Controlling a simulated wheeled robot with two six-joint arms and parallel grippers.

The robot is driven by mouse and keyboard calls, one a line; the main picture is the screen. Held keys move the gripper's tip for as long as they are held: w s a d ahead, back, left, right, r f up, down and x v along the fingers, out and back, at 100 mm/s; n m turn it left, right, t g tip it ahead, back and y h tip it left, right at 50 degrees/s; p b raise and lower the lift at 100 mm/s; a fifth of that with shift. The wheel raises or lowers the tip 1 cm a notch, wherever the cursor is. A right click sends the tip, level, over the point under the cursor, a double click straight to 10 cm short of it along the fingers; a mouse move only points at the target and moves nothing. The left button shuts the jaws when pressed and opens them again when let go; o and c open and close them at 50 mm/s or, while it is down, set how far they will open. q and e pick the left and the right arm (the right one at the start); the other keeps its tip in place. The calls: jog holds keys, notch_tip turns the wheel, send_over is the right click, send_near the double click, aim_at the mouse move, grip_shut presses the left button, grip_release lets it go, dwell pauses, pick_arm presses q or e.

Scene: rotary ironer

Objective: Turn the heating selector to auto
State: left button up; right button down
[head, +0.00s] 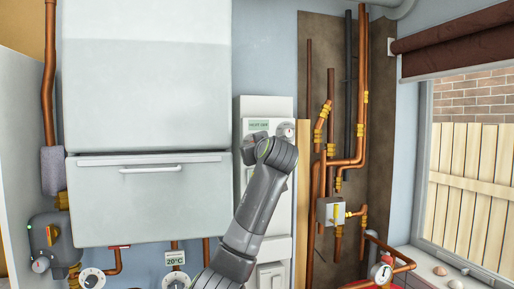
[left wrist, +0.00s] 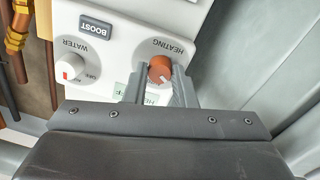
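The heating selector (left wrist: 160,68) is a round orange-brown knob with a pale pointer mark, under the word HEATING on a white control panel (left wrist: 115,45). The lettering appears upside down in the left wrist view, and the pointer slants to the lower right there. My left gripper (left wrist: 160,74) has one finger on each side of the knob, seemingly in contact with it. In the head view my left arm covers the selector and the fingertips; the panel (head: 279,107) shows around it. The selector's position labels are hidden. My right gripper is not in view.
A white WATER knob (left wrist: 68,68) and a BOOST button (left wrist: 96,25) are beside the selector. Copper pipes (head: 330,120) run right of the panel. A large white appliance (head: 148,75) stands left of it, with a handled front (head: 110,205) below.

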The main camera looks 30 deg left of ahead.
pick_arm(q)
jog(key=c, duration=0.4)
jog(key=shift+c, duration=0.2)
jog(key=shift+m, duration=0.3)
jog(key=m+b, duration=0.2)
jog(key=m, duration=0.8)
jog(key=shift+r+m, duration=0.15)
jog(key=shift+m, duration=0.25)
jog(key=o, duration=1)
